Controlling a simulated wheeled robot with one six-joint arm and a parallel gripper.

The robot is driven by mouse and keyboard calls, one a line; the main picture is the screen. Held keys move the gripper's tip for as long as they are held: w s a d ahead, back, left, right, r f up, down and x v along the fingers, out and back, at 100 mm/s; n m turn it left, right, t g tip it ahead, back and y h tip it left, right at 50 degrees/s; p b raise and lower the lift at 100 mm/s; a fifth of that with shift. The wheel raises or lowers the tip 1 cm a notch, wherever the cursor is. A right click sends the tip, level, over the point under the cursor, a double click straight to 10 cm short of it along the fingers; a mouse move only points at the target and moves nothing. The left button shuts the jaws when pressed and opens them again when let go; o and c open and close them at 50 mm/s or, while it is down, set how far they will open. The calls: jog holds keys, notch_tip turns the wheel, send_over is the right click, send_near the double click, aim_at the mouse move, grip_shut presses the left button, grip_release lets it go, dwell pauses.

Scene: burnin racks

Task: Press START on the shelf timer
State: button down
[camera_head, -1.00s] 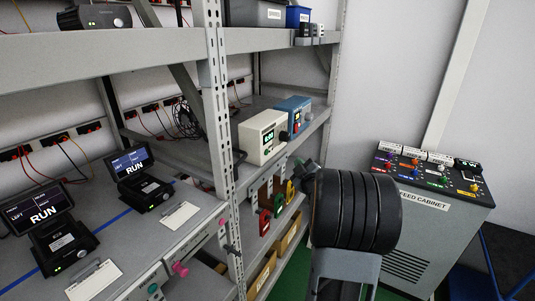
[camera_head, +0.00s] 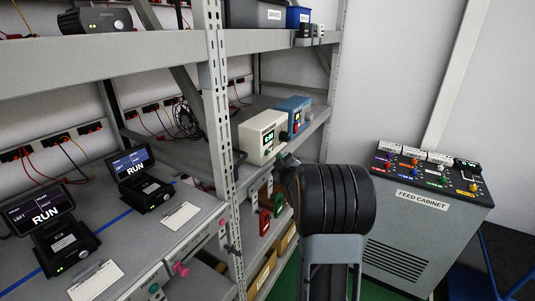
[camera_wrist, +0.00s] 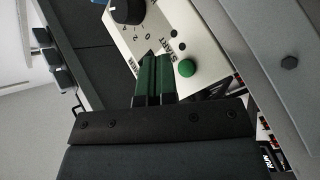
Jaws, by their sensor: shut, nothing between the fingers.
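The shelf timer is a cream box (camera_head: 258,141) with a lit green display, standing on the middle shelf in the head view. In the wrist view its panel (camera_wrist: 205,40) fills the top, turned on its side, with a black dial (camera_wrist: 127,11) and a round green button (camera_wrist: 187,68) beside the word START. My gripper's green fingers (camera_wrist: 155,62) are shut and empty. Their tips are close to the panel, to the left of the green button in the wrist view. I cannot tell whether they touch the panel. In the head view my gripper (camera_head: 283,160) is just below the timer's front.
A blue box (camera_head: 293,110) stands beside the timer. A slotted grey rack post (camera_head: 217,130) rises to its left. A feed cabinet (camera_head: 425,225) stands to the right; the shelf above leaves open space over the timer.

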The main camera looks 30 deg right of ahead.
jog(key=shift+w+a+b, duration=0.3)
jog(key=shift+w+a, duration=0.15)
jog(key=shift+w, duration=0.35)
jog(key=shift+w+a+b, duration=0.4)
jog(key=shift+w+b, duration=0.35)
jog(key=shift+b, duration=0.35)
dwell(2.1)
jog(key=shift+s, duration=0.1)
dwell(0.3)
jog(key=shift+s+d+b, duration=0.4)
jog(key=shift+s+b, duration=0.05)
jog(key=shift+s, duration=0.2)
jog(key=shift+s+d+b, duration=0.15)
jog(key=shift+s+d, duration=0.25)
jog(key=shift+s, duration=0.35)
jog(key=shift+s+d+b, duration=0.2)
jog(key=shift+s+d, duration=0.15)
jog(key=shift+s, duration=0.4)
jog(key=shift+s+d+b, duration=0.15)
jog(key=shift+s+d, duration=0.25)
jog(key=shift+s, duration=0.35)
